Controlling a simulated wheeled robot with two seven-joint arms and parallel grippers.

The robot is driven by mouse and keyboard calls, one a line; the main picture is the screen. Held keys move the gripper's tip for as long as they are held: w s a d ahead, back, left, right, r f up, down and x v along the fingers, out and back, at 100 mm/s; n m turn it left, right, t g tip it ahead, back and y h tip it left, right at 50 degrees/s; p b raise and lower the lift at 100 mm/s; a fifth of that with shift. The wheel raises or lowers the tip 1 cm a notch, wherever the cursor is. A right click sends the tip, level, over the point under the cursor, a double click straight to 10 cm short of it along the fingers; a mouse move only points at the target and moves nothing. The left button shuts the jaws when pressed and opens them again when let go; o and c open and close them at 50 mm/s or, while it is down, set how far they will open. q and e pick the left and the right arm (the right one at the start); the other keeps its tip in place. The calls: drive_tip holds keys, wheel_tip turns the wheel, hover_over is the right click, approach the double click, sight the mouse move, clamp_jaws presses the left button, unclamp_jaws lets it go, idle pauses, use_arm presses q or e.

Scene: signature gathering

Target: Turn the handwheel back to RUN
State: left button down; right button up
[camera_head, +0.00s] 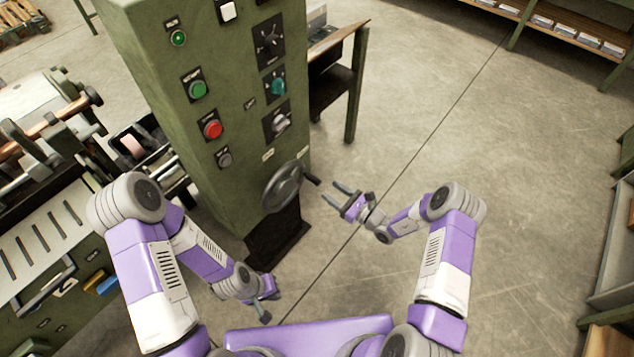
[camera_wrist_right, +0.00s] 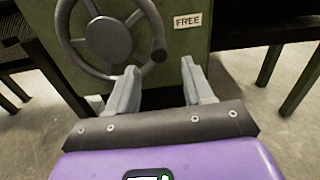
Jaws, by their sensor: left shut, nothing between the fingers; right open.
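The dark grey handwheel (camera_head: 284,188) is mounted low on the front of the green machine cabinet (camera_head: 225,165). My left gripper (camera_head: 268,301) is shut and empty, low in front of the cabinet.
Green (camera_head: 198,89) and red (camera_head: 212,129) push buttons and several switches sit above the wheel. A machine with levers (camera_head: 45,135) stands at left. A dark side table (camera_head: 340,60) stands behind the cabinet.

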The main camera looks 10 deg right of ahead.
sight(317, 182)
drive_tip(key=b+x, duration=0.2)
drive_tip(key=x, duration=0.5)
drive_tip(key=shift+w+a, duration=0.1)
drive_tip(key=shift+a, duration=0.1)
clamp_jaws()
